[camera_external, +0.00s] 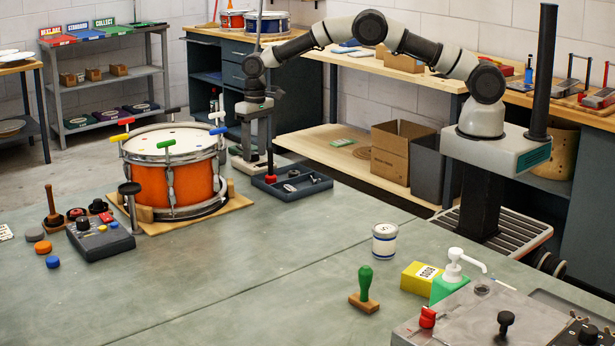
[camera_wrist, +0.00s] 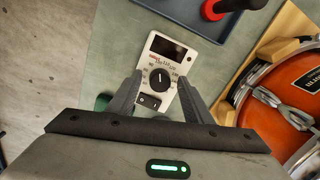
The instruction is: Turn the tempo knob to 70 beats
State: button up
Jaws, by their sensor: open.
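The tempo knob (camera_wrist: 160,78) is a round black dial with a pale pointer line on a white metronome box (camera_wrist: 178,66). The box has a dark display (camera_wrist: 168,46) at its far end. Numbers ring the knob, some in red; I cannot read them surely. The pointer aims roughly toward the display. My gripper (camera_wrist: 160,84) is open, with one finger on each side of the knob; I cannot tell whether they touch it. In the external view my gripper (camera_external: 257,145) points down behind the drum, over the pale box, which is partly hidden.
The orange drum (camera_external: 183,182) stands close by, and also shows in the wrist view (camera_wrist: 283,103). A dark tray (camera_external: 291,187) with a red-handled tool (camera_external: 270,176) lies beside the box. A green object (camera_wrist: 103,102) shows by the left finger. The middle of the bench (camera_external: 270,250) is clear.

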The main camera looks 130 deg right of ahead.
jog(key=c, duration=1.1)
jog(key=shift+o, duration=0.2)
jog(key=shift+n, duration=0.3)
jog(key=n, duration=0.3)
jog(key=shift+n, duration=0.4)
jog(key=n, duration=0.3)
jog(key=shift+d+n, duration=0.1)
jog(key=shift+n, duration=0.2)
jog(key=n, duration=0.3)
jog(key=shift+n, duration=0.3)
jog(key=shift+d+n+g, duration=0.1)
jog(key=shift+n+g, duration=0.2)
jog(key=shift+n, duration=1.6)
